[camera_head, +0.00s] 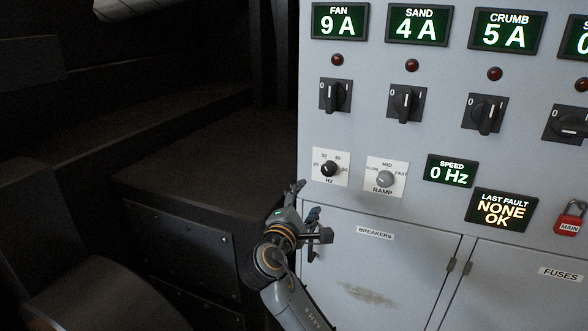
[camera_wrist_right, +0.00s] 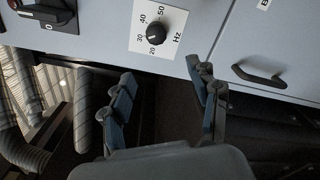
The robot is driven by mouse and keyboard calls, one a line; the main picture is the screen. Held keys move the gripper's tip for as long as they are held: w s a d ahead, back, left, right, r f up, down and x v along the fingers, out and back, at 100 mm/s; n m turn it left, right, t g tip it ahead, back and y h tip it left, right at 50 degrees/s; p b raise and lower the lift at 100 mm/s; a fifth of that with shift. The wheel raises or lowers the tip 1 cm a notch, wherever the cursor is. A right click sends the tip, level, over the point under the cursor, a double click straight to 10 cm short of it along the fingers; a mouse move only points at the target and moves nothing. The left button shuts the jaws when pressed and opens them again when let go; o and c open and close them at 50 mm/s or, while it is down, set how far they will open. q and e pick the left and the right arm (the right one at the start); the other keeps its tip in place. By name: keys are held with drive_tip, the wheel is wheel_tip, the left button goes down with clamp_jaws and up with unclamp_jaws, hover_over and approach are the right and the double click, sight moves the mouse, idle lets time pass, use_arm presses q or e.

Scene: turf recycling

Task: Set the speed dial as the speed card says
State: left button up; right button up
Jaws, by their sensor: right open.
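The speed dial (camera_head: 329,169) is a black knob on a white plate marked Hz, with numbers 20 to 50 around it, on the grey control panel. It also shows in the right wrist view (camera_wrist_right: 155,33), beyond the fingers. I cannot make out where its pointer sits. The SPEED display (camera_head: 450,172) reads 0 Hz. No speed card shows in either view. My right gripper (camera_head: 304,201) is open and empty, below the dial and apart from it; its two fingers (camera_wrist_right: 164,76) are spread in the wrist view. My left gripper is not in view.
A grey RAMP knob (camera_head: 385,178) sits right of the dial. Rotary switches (camera_head: 335,96) and current displays (camera_head: 340,22) are above. Cabinet doors labelled BREAKERS (camera_head: 375,233) and FUSES (camera_head: 561,274) lie below. A red MAIN padlock (camera_head: 570,219) hangs at the right.

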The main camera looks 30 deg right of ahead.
drive_tip(key=p, duration=0.2)
approach(327, 172)
drive_tip(key=d, duration=0.1)
drive_tip(key=x, duration=0.4)
drive_tip(key=p+x, duration=0.1)
drive_tip(key=x, duration=0.2)
drive_tip(key=shift+w+d+r, duration=0.1)
drive_tip(key=shift+w+r, duration=0.1)
drive_tip(key=shift+w, duration=0.35)
drive_tip(key=shift+w+d+f, duration=0.1)
drive_tip(key=shift+w+d, duration=0.2)
drive_tip(key=shift+d, duration=0.05)
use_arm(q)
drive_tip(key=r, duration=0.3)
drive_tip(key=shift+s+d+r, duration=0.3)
use_arm(e)
drive_tip(key=c, duration=1.2)
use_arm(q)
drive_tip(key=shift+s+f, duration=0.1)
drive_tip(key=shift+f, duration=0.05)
